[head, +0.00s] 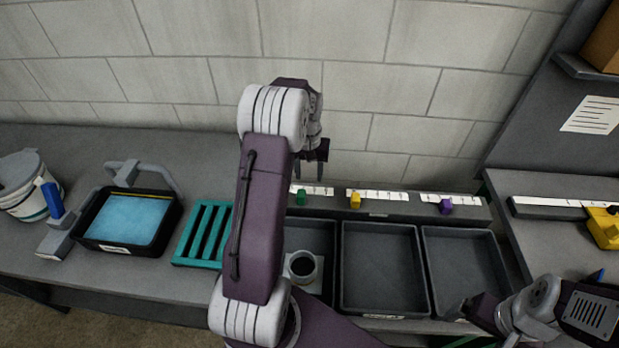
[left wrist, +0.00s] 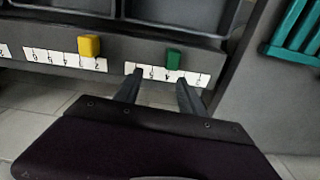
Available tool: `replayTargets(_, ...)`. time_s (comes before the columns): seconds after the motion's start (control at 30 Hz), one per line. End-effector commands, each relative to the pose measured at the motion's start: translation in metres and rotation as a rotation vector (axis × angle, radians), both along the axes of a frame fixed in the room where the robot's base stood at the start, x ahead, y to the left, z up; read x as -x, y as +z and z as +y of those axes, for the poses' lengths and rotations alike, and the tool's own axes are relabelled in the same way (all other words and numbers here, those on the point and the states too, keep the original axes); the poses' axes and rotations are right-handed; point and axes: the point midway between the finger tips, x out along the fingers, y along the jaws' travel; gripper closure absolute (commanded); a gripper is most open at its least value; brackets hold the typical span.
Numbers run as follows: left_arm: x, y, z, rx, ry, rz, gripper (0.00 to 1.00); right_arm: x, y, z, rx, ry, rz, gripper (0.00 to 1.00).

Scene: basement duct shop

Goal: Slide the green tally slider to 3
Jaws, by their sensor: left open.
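The green tally slider (head: 300,197) sits on the rail behind the black bins, at its numbered white strip (head: 318,190). In the left wrist view, which looks upside down, the green slider (left wrist: 174,60) stands at the strip's edge, near its middle; the small digits are too blurred to read its value surely. My left gripper (head: 311,169) is open above and behind the rail. In its wrist view the fingertips (left wrist: 157,82) reach the strip, with the slider beyond them and not gripped. My right gripper (head: 482,311) is at the lower right, its jaws unclear.
A yellow slider (head: 355,200) and a purple slider (head: 446,206) share the rail. Bins (head: 383,225) lie in front, one with a cup (head: 302,266). A teal rack (head: 203,233) and a blue-filled tray (head: 88,246) stand left. A block wall is behind.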

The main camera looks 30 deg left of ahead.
Motion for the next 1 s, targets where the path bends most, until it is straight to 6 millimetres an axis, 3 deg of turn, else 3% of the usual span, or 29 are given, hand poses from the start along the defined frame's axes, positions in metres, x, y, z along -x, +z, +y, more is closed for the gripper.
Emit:
replayTargets(0.2,0.017,-0.007,0.020,0.019,0.060,0.044,0.53,0.000,0.014,0.000,0.000,0.000,0.000,0.07)
replayTargets(0.4,0.018,-0.012,0.022,0.020,0.064,0.044,0.53,0.000,0.014,0.000,0.000,0.000,0.000,0.07)
replayTargets(0.8,0.019,-0.086,0.020,0.020,0.063,0.045,0.53,0.000,0.026,0.000,0.000,0.000,0.000,0.07)
replayTargets(1.0,0.018,-0.098,0.021,0.018,0.063,0.041,0.53,0.000,0.026,0.000,0.000,0.000,0.000,0.07)
